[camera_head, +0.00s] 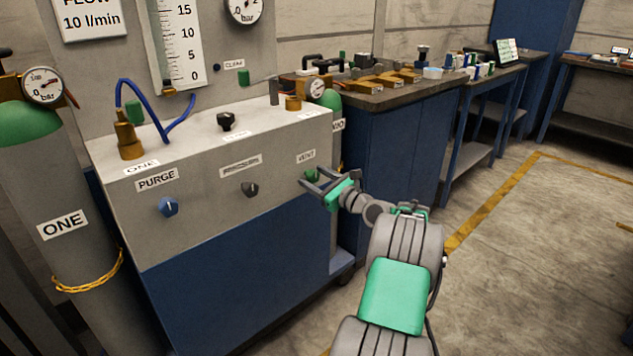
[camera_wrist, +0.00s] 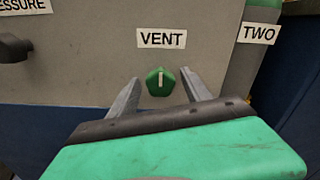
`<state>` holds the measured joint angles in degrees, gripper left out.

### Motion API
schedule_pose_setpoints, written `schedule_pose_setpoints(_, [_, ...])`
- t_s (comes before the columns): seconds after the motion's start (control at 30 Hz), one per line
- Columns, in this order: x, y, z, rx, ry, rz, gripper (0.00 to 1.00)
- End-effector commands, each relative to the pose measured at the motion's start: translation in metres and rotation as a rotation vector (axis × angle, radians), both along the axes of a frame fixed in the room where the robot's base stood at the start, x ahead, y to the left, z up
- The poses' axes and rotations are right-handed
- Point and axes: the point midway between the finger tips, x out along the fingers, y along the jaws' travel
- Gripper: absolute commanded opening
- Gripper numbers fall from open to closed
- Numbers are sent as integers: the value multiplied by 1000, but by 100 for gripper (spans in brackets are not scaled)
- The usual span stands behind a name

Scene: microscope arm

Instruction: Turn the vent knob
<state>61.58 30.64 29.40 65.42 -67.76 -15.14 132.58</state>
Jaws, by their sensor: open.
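The vent knob (camera_wrist: 160,82) is green with a white pointer line that stands close to upright. It sits on the grey panel below the VENT label (camera_wrist: 162,38). In the head view the knob (camera_head: 311,175) is partly covered by my gripper (camera_head: 308,184). In the wrist view my gripper (camera_wrist: 158,92) is open, with one finger on each side of the knob. Gaps show between the knob and both fingers. I cannot tell how far the fingertips are from the panel.
A blue PURGE knob (camera_head: 168,207) and a black pressure knob (camera_head: 250,189) are on the same panel (camera_head: 210,195), to the left. Cylinder ONE (camera_head: 60,210) stands at the far left. A workbench (camera_head: 395,98) stands behind my arm. The floor to the right is clear.

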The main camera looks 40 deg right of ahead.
Motion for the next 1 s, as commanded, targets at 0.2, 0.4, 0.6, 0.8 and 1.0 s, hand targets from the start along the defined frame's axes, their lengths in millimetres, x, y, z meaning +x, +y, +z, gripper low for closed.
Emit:
schedule_pose_setpoints(0.2, [-1, -1, 0, 0, 1, -1, 54])
schedule_pose_setpoints(0.4, [-1, -1, 0, -1, 0, -2, 37])
schedule_pose_setpoints(0.6, [-1, -1, 0, -1, 0, -2, 21])
schedule_pose_setpoints(0.8, [-1, -1, 0, 0, 0, -2, 5])
schedule_pose_setpoints(1.0, [-1, -4, 1, -2, 0, -3, 0])
